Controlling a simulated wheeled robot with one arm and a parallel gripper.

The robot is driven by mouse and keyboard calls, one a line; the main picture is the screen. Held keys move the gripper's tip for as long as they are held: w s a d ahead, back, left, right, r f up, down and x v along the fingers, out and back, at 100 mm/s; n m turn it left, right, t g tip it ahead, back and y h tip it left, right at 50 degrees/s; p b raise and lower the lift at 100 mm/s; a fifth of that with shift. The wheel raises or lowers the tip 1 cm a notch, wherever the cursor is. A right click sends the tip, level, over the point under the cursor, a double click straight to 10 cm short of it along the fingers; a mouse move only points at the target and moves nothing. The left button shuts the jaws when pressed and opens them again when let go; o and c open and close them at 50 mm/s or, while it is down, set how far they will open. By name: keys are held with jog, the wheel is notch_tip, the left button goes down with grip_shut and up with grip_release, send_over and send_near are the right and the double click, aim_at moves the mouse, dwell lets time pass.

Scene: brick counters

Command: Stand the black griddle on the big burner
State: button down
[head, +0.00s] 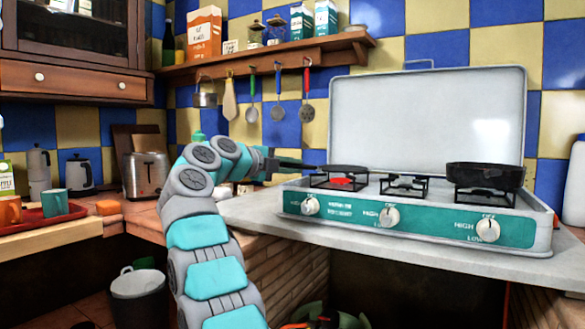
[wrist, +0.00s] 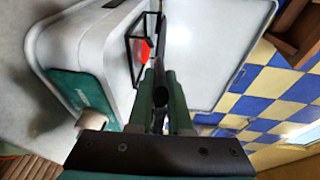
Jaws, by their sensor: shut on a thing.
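My gripper (head: 268,165) is at the left end of the stove and is shut on the dark handle of the black griddle (head: 343,168). The griddle is thin and seen nearly edge-on, level with and over the left burner (head: 340,183), which has a red centre. Whether it touches the burner's wire stand I cannot tell. In the wrist view my gripper (wrist: 162,95) has the handle between its fingers, and the red burner (wrist: 143,50) lies just left of it. A second black pan (head: 485,176) sits on the right burner's stand.
The teal and white stove (head: 420,228) has a raised white lid (head: 428,115) behind the burners. The middle burner stand (head: 404,185) is bare. A shelf with hanging utensils (head: 265,100) is above and behind my gripper. A toaster (head: 146,175) stands to the left.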

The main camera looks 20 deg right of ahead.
jog(key=shift+f, duration=0.15)
jog(key=c, duration=0.8)
grip_release()
jog(key=shift+c, duration=0.2)
jog(key=shift+r, duration=0.25)
jog(key=v, duration=1.2)
jog(key=shift+p, duration=0.3)
